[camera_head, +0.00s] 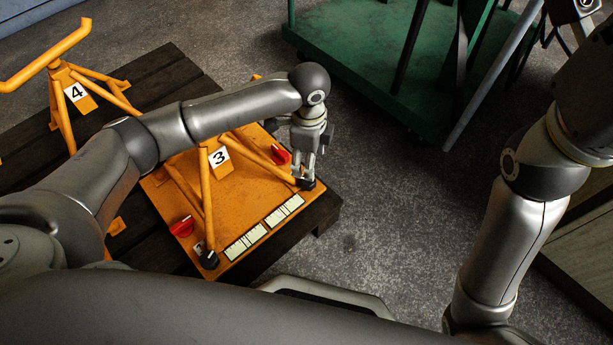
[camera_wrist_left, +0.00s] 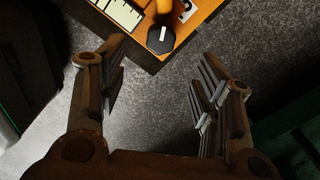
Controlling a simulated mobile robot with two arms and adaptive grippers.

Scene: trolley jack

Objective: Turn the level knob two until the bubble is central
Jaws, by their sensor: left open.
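An orange panel (camera_head: 224,186) marked 3 lies on a dark slatted platform. It carries two black knobs: one at its right corner (camera_head: 308,185) and one at its near corner (camera_head: 209,261). Two white level strips lie along its front edge, one nearer (camera_head: 245,243) and one farther right (camera_head: 284,210); no bubble can be made out. My left gripper (camera_head: 305,174) is open, pointing down at the right-corner knob. In the left wrist view that black knob (camera_wrist_left: 161,39), with a white mark, shows beyond the open fingers (camera_wrist_left: 160,72), not between them. I cannot read which knob is two.
Red knobs (camera_head: 182,227) (camera_head: 281,155) and sloping orange bars stand on the panel near my left arm. An orange stand marked 4 (camera_head: 77,92) is at the left. A green trolley (camera_head: 370,60) stands behind.

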